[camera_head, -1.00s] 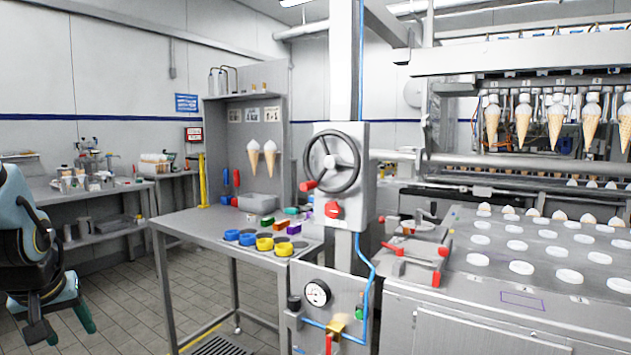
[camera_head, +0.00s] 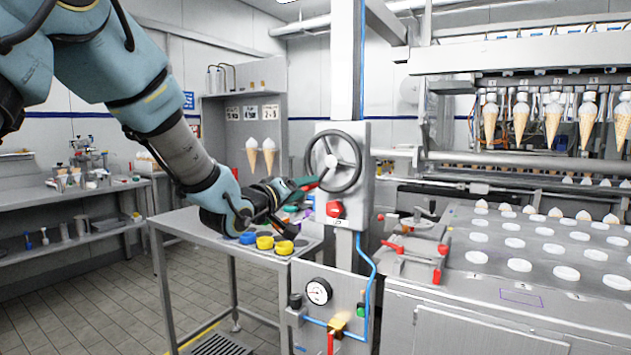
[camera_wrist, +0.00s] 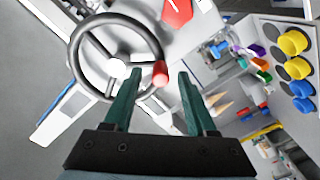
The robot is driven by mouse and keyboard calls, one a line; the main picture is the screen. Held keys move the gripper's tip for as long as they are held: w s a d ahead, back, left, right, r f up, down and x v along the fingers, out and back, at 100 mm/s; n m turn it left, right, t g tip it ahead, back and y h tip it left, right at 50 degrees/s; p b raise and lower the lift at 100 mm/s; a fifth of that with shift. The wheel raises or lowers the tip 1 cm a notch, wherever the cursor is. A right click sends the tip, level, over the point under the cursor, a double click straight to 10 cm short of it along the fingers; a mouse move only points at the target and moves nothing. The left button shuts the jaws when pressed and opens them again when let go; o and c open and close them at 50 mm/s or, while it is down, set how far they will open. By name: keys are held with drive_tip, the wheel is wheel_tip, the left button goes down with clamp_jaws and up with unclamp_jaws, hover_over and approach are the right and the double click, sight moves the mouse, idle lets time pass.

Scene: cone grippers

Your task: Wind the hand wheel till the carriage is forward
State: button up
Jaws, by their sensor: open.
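The dark hand wheel (camera_head: 357,165) stands on a grey box on the upright post, with a red crank handle at its lower left rim. In the wrist view, the wheel (camera_wrist: 75,62) fills the upper left and its red handle (camera_wrist: 160,73) shows between my fingertips. My gripper (camera_head: 303,186) is open at the handle; its green fingers (camera_wrist: 154,88) lie either side of it in the picture. I cannot tell whether they touch it. A row of cone grippers with cones (camera_head: 553,122) hangs at right; which part is the carriage is unclear.
A red knob (camera_head: 335,209) sits just below the wheel. The side table (camera_head: 185,221) carries blue and yellow rings (camera_head: 265,242) under my arm. A blue hose (camera_head: 373,275) runs down the post. The cone plate (camera_head: 480,275) fills the right.

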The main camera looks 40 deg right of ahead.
sight(315, 185)
drive_tip(key=p+x, duration=0.1)
drive_tip(key=x, duration=0.5)
drive_tip(key=shift+w, duration=0.1)
drive_tip(key=shift+f, duration=0.1)
clamp_jaws()
drive_tip(key=shift+w+a, duration=0.1)
